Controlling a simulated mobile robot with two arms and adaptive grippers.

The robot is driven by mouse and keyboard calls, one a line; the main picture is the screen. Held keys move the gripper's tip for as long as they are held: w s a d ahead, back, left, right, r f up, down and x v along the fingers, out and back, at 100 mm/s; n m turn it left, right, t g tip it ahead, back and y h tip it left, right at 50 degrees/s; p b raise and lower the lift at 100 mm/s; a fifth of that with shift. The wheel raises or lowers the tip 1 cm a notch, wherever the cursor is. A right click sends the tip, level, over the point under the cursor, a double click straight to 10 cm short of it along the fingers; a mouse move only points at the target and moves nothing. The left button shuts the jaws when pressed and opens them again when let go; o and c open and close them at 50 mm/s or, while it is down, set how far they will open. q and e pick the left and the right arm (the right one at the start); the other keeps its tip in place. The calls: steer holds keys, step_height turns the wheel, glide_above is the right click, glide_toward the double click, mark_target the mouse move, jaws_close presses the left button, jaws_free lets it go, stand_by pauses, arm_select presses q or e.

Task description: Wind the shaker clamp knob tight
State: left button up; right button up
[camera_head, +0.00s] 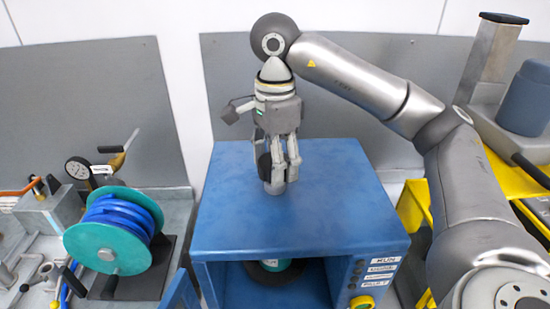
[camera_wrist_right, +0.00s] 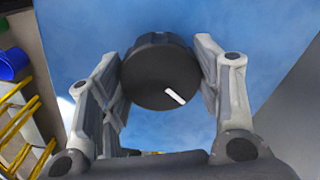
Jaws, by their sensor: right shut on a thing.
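The clamp knob is a dark round knob (camera_wrist_right: 158,78) with a white index line on its face. It sits above the blue top of the shaker cabinet (camera_head: 300,218). My right gripper (camera_head: 277,168) points straight down over the cabinet top, and its fingers are shut on the knob from both sides. In the head view the knob (camera_head: 264,166) is partly hidden behind the fingers, with a grey post below it. In the wrist view the white line points to the lower right, between the right gripper's fingers (camera_wrist_right: 162,85). My left gripper is not in view.
A teal reel with blue hose (camera_head: 105,235) stands at the left, near a pressure gauge (camera_head: 78,168). A dark-bottomed container (camera_head: 272,265) shows inside the cabinet's open front. A yellow-green knob (camera_head: 362,302) is on the front panel. Yellow framework (camera_head: 415,205) stands at the right.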

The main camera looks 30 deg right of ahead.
steer(key=m, duration=0.4)
steer(key=shift+m, duration=0.3)
steer(key=m+p, duration=0.1)
steer(key=m, duration=0.2)
steer(key=shift+m, duration=0.4)
steer(key=m, duration=0.3)
steer(key=shift+m, duration=2)
steer(key=o, duration=1)
steer(key=shift+o, duration=0.2)
